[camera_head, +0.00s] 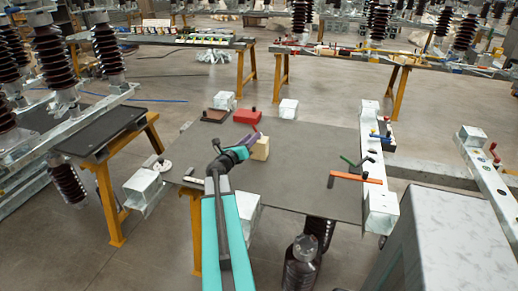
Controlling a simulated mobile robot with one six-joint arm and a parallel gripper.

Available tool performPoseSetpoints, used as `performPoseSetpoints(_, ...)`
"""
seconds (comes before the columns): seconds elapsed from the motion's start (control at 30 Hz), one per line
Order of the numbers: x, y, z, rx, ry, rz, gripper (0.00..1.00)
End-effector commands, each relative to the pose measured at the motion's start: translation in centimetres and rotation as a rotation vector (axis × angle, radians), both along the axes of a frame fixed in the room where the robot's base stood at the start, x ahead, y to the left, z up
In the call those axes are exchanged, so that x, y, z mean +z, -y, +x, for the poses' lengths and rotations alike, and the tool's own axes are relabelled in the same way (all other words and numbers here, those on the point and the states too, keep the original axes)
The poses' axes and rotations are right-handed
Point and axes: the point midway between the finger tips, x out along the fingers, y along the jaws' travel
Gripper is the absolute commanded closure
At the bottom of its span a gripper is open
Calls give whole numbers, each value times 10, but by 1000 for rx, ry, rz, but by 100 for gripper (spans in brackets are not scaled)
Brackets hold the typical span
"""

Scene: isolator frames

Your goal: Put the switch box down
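My teal arm reaches from the bottom of the view over a dark grey tabletop (300,152). My gripper (250,143) is above the middle-left part of this top. A small beige box (261,149), which may be the switch box, is right at the gripper's tip and seems to touch it. The fingers are small and partly hidden, so I cannot tell if they are closed on the box. I also cannot tell if the box rests on the top or hangs just above it.
A red box (247,116) and a dark brown flat piece (214,116) lie behind the gripper. An orange-handled tool (356,178) lies to the right. White blocks (288,108) stand along the edges. A pale grey cabinet (445,240) fills the bottom right. The top's centre right is clear.

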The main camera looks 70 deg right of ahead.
Motion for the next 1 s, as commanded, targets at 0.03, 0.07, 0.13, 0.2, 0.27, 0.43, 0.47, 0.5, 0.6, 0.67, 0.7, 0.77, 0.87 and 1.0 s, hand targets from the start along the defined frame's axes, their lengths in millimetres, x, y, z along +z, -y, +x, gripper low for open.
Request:
performPoseSetpoints(0.03,1,4,0,0,0,0,69)
performPoseSetpoints(0.07,2,7,-1,-1,0,0,69)
performPoseSetpoints(0.13,3,13,-2,-1,-1,0,69)
performPoseSetpoints(0.2,4,21,-4,-2,-1,-1,69)
performPoseSetpoints(0.27,5,27,-6,-2,-1,-1,69)
performPoseSetpoints(0.43,4,41,-7,0,0,0,69)
performPoseSetpoints(0.47,4,43,-8,0,0,0,69)
performPoseSetpoints(0.5,4,45,-8,0,0,0,69)
performPoseSetpoints(0.6,3,47,-9,0,0,0,69)
performPoseSetpoints(0.67,3,47,-9,0,0,0,69)
performPoseSetpoints(0.7,3,47,-9,0,0,0,69)
performPoseSetpoints(0.77,3,47,-9,1,0,0,69)
performPoseSetpoints(0.87,3,46,-9,1,0,0,69)
performPoseSetpoints(1.0,3,46,-8,1,0,0,69)
